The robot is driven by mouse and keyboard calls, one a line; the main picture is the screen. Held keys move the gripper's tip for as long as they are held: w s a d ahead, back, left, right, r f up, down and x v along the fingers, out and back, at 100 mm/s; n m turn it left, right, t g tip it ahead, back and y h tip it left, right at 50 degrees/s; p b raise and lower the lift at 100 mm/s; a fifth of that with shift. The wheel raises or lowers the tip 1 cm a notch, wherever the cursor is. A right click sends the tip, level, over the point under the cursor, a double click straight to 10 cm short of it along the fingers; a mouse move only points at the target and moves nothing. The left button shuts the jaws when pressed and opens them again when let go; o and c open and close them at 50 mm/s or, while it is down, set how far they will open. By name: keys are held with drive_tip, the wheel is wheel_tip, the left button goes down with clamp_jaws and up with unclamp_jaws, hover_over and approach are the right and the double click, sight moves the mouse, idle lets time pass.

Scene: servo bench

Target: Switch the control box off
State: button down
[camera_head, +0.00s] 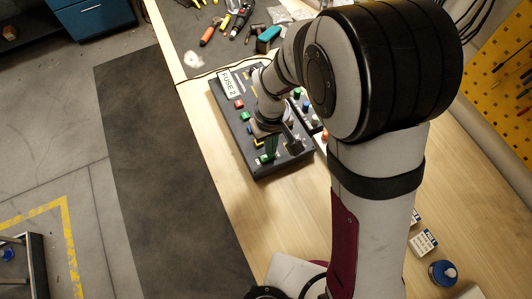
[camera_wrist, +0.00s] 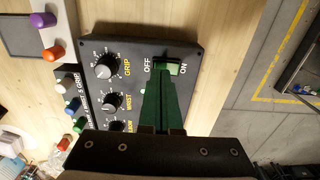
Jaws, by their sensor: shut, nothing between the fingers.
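The control box (camera_head: 236,134) is a dark panel with a "FUSE 2" label, coloured buttons and knobs, lying on the wooden bench in the head view. Part of its face also shows in the wrist view (camera_wrist: 130,60), with the GRIP and WRIST knobs. A green switch (camera_wrist: 174,67) sits between the OFF and ON labels near the box's end. My gripper (camera_wrist: 161,72) has its green fingers shut and empty, with the tips right at the switch. The tips cover part of it, so its tilt and any contact are unclear. My arm hides part of the box in the head view.
A second panel (camera_wrist: 89,118) with coloured knobs stands close beside the box. Tools, including an orange-handled screwdriver (camera_head: 207,35), and a teal block (camera_head: 267,38) lie at the bench's far end. Small labelled boxes (camera_head: 424,242) and a blue jar (camera_head: 442,272) are at lower right.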

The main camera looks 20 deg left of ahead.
drive_tip(key=shift+f, duration=0.65)
drive_tip(key=shift+r, duration=3.5)
